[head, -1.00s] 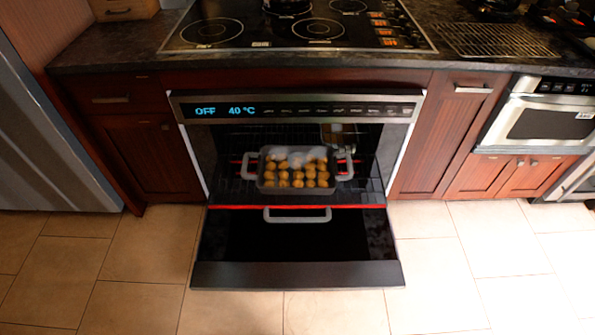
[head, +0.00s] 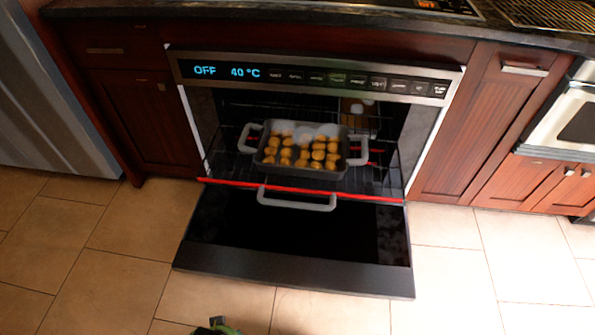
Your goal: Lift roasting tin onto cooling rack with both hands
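The dark roasting tin (head: 268,170), with a light grey handle at each end, sits on the oven rack (head: 385,185) inside the open oven. It holds several round golden-brown pieces (head: 302,150), with white haze over its back part. The wire cooling rack (head: 548,14) lies on the counter at the top right, cut off by the picture edge. A small dark and green part (head: 216,327) shows at the bottom edge; it may be my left gripper, well in front of the oven, but its fingers do not show clearly. My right gripper is out of view.
The oven door (head: 290,270) is folded down over the floor. A red strip and a grey handle (head: 297,204) run along the rack's front. The oven panel (head: 310,78) reads OFF, 40 °C. Tiled floor (head: 80,285) is clear on both sides.

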